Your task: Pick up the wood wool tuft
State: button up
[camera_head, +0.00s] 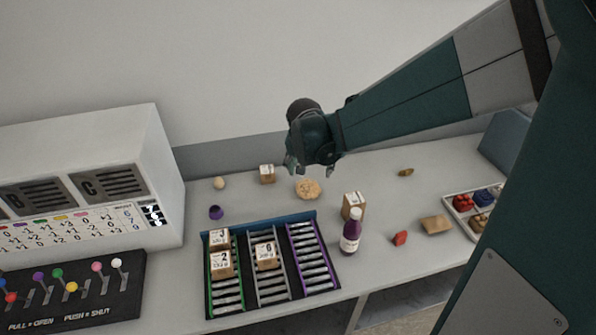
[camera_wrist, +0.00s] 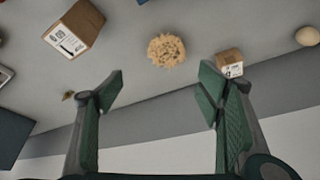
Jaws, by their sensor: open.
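The wood wool tuft (camera_head: 308,188) is a round, pale tan, curly bundle on the grey table. It lies near the back, between two small boxes. In the wrist view the tuft (camera_wrist: 166,50) is in the upper middle, beyond the fingertips and between their lines. My gripper (camera_head: 312,172) hangs above the table close to the tuft, just behind it in the picture. In the wrist view its green fingers (camera_wrist: 162,88) are spread wide with nothing between them.
A rack (camera_head: 207,270) with boxes is in front. A beige ball (camera_head: 219,183) and purple cap (camera_head: 216,212) lie left. The wall is close behind.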

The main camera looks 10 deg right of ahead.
jog(key=m, duration=0.1)
send_near(309, 184)
jog(key=shift+w+a+f+g, duration=0.15)
jog(key=shift+w+f+g, duration=0.15)
jog(key=shift+w+f, duration=0.3)
jog(key=shift+b+x, duration=0.3)
jog(key=shift+x, duration=0.9)
jog(key=shift+h, duration=0.3)
jog(key=shift+x, duration=2.6)
jog(key=shift+s, duration=0.1)
jog(key=c, duration=0.8)
